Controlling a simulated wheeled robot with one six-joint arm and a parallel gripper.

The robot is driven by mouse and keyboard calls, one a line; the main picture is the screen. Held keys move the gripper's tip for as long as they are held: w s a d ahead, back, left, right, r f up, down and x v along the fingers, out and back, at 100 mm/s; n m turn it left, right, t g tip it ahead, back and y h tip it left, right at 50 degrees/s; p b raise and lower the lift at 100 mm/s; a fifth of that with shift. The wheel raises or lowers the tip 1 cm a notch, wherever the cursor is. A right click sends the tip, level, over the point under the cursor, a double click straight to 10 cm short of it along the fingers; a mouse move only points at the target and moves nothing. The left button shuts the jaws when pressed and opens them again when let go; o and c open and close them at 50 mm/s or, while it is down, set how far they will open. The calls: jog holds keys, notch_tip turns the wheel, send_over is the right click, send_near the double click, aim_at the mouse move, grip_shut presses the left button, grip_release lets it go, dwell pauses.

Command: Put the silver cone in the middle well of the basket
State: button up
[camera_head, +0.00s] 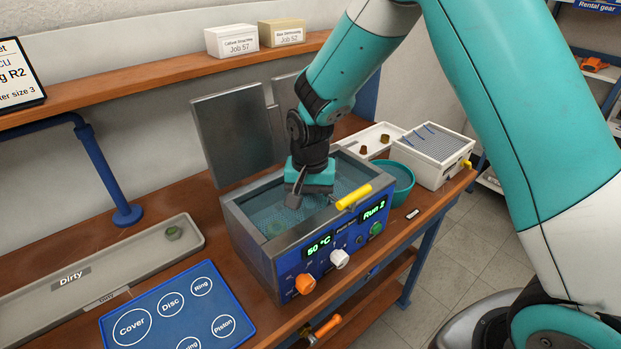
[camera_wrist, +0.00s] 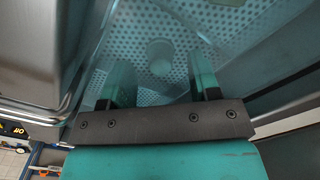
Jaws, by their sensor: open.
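In the wrist view a small pale, round-topped piece (camera_wrist: 159,56), which looks like the silver cone, stands on the perforated floor of the basket (camera_wrist: 215,50) under tinted water. My gripper (camera_wrist: 160,84) reaches down into the bath with its fingers apart. The piece shows beyond and between the fingertips, with no visible contact. I cannot tell which well it is in. In the head view my gripper (camera_head: 299,193) is over the left-middle of the open cleaner bath (camera_head: 334,207), and it hides the piece there.
A blue labelled mat (camera_head: 178,309) lies in front. A teal bowl (camera_head: 402,190) and white box (camera_head: 433,151) stand right.

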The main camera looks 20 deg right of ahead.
aim_at(310, 206)
notch_tip(310, 206, up, 10)
jog(key=f+b, duration=0.1)
jog(key=b, duration=0.1)
jog(key=s+a+r+n+y, duration=0.1)
jog(key=s+n, duration=0.3)
jog(key=s, duration=0.4)
jog(key=s+a+r+n+y, duration=0.1)
jog(key=s+r+n, duration=0.3)
jog(key=s, duration=0.4)
jog(key=s+a+r+n+y, duration=0.2)
jog(key=s+r+n, duration=0.1)
jog(key=s, duration=0.5)
jog(key=shift+s+a+n, duration=0.25)
jog(key=shift+s+n, duration=0.15)
jog(key=shift+n, duration=0.4)
